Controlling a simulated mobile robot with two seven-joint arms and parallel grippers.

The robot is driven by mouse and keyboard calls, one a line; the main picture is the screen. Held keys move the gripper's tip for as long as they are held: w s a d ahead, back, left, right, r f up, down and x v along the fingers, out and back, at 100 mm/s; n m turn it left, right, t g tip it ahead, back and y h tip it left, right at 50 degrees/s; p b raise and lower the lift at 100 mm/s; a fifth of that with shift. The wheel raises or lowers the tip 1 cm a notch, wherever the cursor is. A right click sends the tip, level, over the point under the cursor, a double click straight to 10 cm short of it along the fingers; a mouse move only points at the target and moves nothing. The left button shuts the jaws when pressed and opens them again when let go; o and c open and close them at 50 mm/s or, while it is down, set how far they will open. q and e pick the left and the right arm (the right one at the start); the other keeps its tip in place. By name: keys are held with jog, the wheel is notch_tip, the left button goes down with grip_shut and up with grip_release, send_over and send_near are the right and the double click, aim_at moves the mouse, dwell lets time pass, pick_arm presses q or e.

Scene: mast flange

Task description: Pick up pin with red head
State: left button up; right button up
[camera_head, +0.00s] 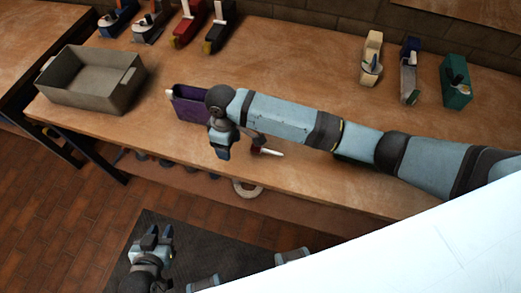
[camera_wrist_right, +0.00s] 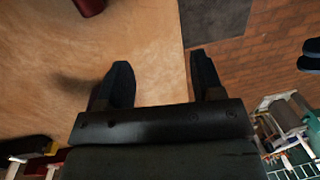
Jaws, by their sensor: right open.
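A pin with a dark red head (camera_head: 270,153) and a white shaft lies on the workbench near its front edge, partly hidden by my right arm. My right gripper (camera_head: 221,152) is over the bench just left of the pin, apart from it. In the right wrist view, my right gripper (camera_wrist_right: 163,76) is open and empty near the bench edge. A dark red piece at the top (camera_wrist_right: 90,5) is cut off by the frame; it may be the pin's head. My left gripper (camera_head: 159,232) is open and empty in front of the bench, above the dark floor mat.
A purple bin (camera_head: 190,108) stands just behind my right gripper. A grey bin (camera_head: 95,80) stands at the bench's left. Several hand planes line the back, including a green one (camera_head: 456,90). A white ring (camera_head: 247,190) shows below the bench's front edge.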

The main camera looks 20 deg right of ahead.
jog(key=w+d+r+g+h, duration=0.1)
jog(key=w+d+r+h, duration=0.3)
jog(key=d+r, duration=0.1)
send_near(267, 151)
jog(key=f, duration=0.1)
jog(key=w+f, duration=0.1)
jog(key=shift+w+a+f, duration=0.1)
jog(key=shift+f, duration=0.25)
jog(key=shift+a+x, duration=0.15)
jog(key=shift+x, duration=1.35)
jog(key=shift+a+x, duration=0.1)
jog(key=shift+x, duration=1.35)
jog(key=c, duration=1)
